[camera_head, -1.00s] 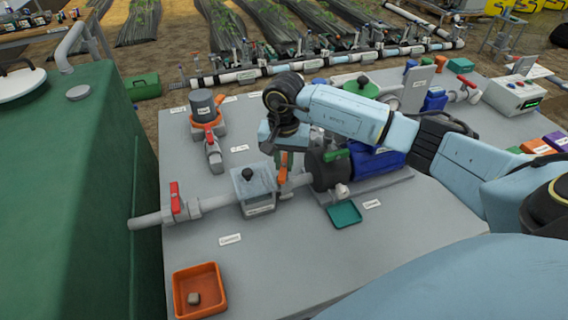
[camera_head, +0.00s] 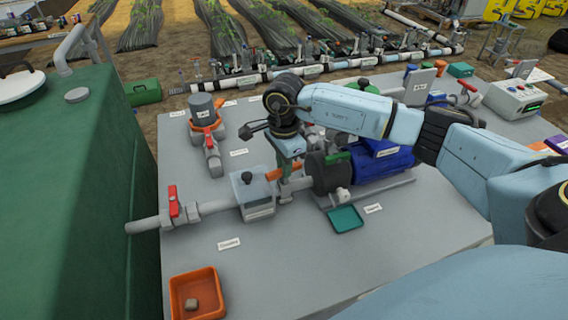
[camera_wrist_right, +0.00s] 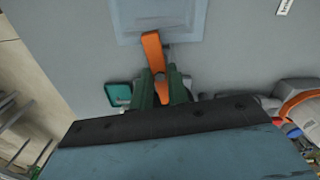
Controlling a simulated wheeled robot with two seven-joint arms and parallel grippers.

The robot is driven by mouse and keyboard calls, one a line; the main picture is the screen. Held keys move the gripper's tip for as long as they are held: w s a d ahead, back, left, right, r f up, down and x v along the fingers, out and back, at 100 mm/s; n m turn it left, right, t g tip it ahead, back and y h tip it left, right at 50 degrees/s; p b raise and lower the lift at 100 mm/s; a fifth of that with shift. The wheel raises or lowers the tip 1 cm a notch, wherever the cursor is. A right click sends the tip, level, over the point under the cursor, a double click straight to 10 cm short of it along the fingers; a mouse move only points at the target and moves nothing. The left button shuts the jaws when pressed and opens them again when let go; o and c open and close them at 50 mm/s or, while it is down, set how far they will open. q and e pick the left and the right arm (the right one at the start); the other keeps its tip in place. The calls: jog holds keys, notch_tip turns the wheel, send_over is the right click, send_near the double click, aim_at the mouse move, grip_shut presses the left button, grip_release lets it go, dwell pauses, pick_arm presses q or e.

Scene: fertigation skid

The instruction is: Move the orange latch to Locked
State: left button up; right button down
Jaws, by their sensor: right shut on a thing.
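The orange latch (camera_head: 274,174) sits beside the grey lidded box (camera_head: 256,208) on the pipe line. My right gripper (camera_head: 284,172) points down at it, with its dark green fingers shut on the latch. In the head view the latch lies sideways, its left end over the edge of the box lid. In the right wrist view, the orange latch (camera_wrist_right: 153,52) runs from between my fingers (camera_wrist_right: 160,82) onto the pale lid (camera_wrist_right: 185,22); its gripped part is partly hidden. I cannot read a Locked marking. My left gripper is not in view.
A red-handled valve (camera_head: 174,202) stands left on the same pipe. The dark pump (camera_head: 325,172) with a blue motor (camera_head: 385,163) is close on the right. A small green tray (camera_head: 346,219) and an orange tray (camera_head: 199,292) lie in front. The grey top between them is mostly clear.

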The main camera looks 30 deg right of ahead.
jog(key=shift+d+m, duration=0.1)
jog(key=shift+m, duration=0.9)
jog(key=c, duration=1.4)
grip_release()
jog(key=shift+o, duration=0.2)
jog(key=shift+r, duration=0.15)
notch_tip(320, 180, up, 13)
jog(key=shift+r, duration=0.1)
